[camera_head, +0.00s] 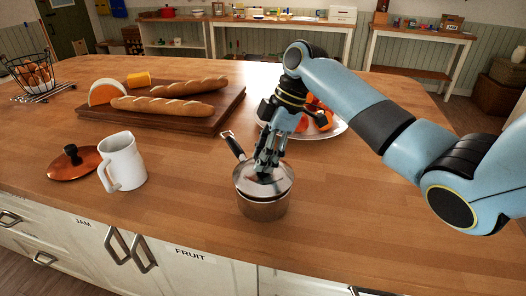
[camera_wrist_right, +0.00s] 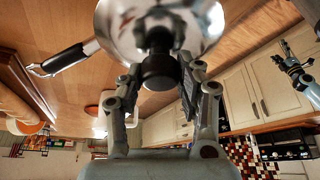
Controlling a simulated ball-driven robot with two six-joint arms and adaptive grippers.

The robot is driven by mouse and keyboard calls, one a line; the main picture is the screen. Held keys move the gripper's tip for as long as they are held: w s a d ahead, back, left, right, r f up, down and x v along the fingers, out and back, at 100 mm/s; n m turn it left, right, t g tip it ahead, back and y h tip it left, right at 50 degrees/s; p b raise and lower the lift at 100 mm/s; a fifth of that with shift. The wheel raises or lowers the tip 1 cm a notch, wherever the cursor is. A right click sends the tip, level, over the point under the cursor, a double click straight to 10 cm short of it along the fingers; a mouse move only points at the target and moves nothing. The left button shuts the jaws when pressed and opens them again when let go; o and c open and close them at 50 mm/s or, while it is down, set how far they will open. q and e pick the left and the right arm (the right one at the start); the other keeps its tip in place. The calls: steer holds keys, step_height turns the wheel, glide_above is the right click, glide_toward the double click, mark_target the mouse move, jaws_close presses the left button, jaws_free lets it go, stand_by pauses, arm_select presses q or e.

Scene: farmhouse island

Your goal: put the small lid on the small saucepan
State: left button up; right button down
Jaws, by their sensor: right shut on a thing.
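The small saucepan (camera_head: 262,208) is a steel pot near the front edge of the counter, its dark handle (camera_head: 233,146) pointing to the back left. The small lid (camera_head: 246,183) is shiny silver with a dark knob and lies over the saucepan's mouth; I cannot tell if it is fully seated. My right gripper (camera_head: 266,171) points down and is shut on the lid's knob. The right wrist view shows the lid (camera_wrist_right: 205,22) and its dark knob (camera_wrist_right: 160,72) between the fingers. My left gripper seems to show small at the right of that view (camera_wrist_right: 303,75), its fingers unclear.
A copper lid (camera_head: 75,168) and a white pitcher (camera_head: 125,163) stand to the left. Behind are a board (camera_head: 205,122) with bread and cheese, and a white plate (camera_head: 339,128) with orange food. A wire basket (camera_head: 30,72) stands far left. The counter's right front is clear.

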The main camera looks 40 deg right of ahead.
stand_by(0.3)
steer(key=shift+f, duration=0.45)
stand_by(0.3)
steer(key=shift+f, duration=0.55)
steer(key=c, duration=0.8)
jaws_free()
steer(key=shift+r, duration=0.1)
step_height(320, 180, up, 4)
steer(key=p, duration=0.4)
steer(key=shift+r, duration=0.9)
